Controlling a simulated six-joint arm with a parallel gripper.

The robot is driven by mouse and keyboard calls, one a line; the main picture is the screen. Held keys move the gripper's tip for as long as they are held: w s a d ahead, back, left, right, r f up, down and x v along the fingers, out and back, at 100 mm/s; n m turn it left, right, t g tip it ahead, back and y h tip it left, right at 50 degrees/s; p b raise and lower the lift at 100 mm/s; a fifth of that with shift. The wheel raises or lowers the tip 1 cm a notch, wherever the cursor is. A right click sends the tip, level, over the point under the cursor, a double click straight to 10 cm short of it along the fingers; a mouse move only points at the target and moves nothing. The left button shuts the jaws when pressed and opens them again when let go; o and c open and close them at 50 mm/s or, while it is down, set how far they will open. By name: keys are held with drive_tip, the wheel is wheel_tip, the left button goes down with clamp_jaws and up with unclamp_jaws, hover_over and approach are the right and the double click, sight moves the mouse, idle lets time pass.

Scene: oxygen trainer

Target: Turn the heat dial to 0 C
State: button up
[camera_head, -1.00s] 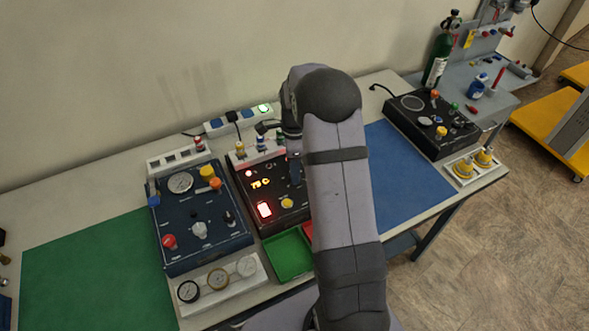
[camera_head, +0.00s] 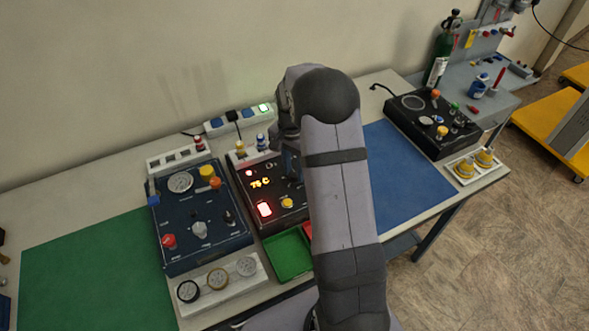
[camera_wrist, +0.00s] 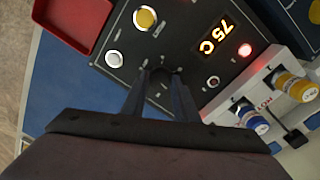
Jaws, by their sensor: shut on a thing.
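The black heater box (camera_head: 270,215) stands in the middle of the bench, its lit display (camera_head: 260,183) reading 75 C. The display also shows in the wrist view (camera_wrist: 216,36), rotated. My gripper (camera_wrist: 160,73) reaches down to the panel, and its fingers are shut on a dark knob, which appears to be the heat dial (camera_wrist: 160,72). Most of the knob and its scale marks are hidden by the fingers. In the head view my arm hides the dial and most of the gripper.
A yellow button (camera_wrist: 145,18) and a white round control (camera_wrist: 114,59) are near the fingers. Capped connectors (camera_wrist: 295,86) line the box's back edge. A blue gauge panel (camera_head: 200,225) stands left, a green tray (camera_head: 288,255) in front. The blue mat (camera_head: 400,190) is clear.

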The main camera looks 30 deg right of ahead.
drive_tip(key=n, duration=0.6)
drive_tip(key=shift+n, duration=0.3)
drive_tip(key=n, duration=0.6)
drive_tip(key=shift+t, duration=0.3)
drive_tip(key=n, duration=0.6)
drive_tip(key=shift+n, duration=0.3)
drive_tip(key=n, duration=0.5)
drive_tip(key=shift+n+t, duration=0.3)
drive_tip(key=shift+n, duration=0.1)
drive_tip(key=o, duration=1.1)
drive_tip(key=shift+s, duration=0.1)
drive_tip(key=shift+c, duration=0.2)
drive_tip(key=shift+r, duration=0.1)
